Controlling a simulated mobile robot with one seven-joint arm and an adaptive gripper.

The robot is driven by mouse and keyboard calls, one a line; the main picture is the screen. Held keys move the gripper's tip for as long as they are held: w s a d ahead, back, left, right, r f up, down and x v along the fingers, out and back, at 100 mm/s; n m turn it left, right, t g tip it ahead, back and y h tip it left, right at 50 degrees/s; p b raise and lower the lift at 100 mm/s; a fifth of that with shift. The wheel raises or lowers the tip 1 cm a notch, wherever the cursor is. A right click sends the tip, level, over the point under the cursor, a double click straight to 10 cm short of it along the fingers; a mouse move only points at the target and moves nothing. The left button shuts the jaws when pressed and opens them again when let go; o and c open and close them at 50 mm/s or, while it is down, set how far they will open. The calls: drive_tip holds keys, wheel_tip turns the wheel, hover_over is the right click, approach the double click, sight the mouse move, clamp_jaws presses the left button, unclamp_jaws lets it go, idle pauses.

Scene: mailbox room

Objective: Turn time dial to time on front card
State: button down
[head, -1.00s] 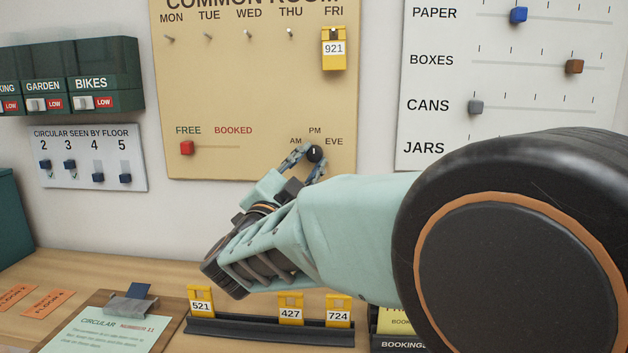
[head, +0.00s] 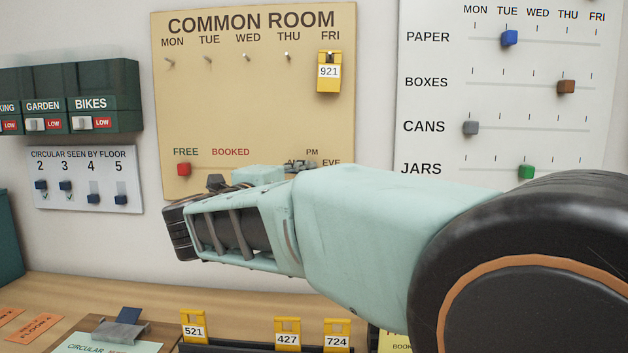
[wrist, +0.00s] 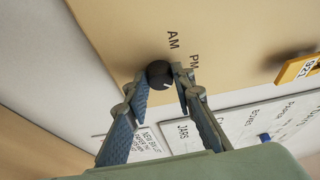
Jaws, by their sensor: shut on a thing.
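The black round time dial (wrist: 158,74) sits on the tan Common Room board (head: 255,105). My gripper (wrist: 162,78) is shut on the dial, one finger on each side. A small pale mark shows on the dial's lower right in the wrist view. AM and PM show beside it there; EVE is not readable in that view. In the head view my arm hides the dial, while PM and EVE show just above the arm. A yellow card (head: 392,341) marked BOOK shows at the bottom edge, mostly cut off and behind my arm, its time unreadable.
A yellow 921 tag (head: 329,72) hangs under FRI. The red slider (head: 183,169) sits under FREE. Yellow tags 521 (head: 194,328), 427 (head: 287,334) and 724 (head: 337,336) stand in a dark rack below. A slider board (head: 500,100) is at right.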

drive_tip(key=shift+r+m, duration=0.1)
drive_tip(key=shift+m, duration=0.2)
drive_tip(key=c, duration=1.6)
unclamp_jaws()
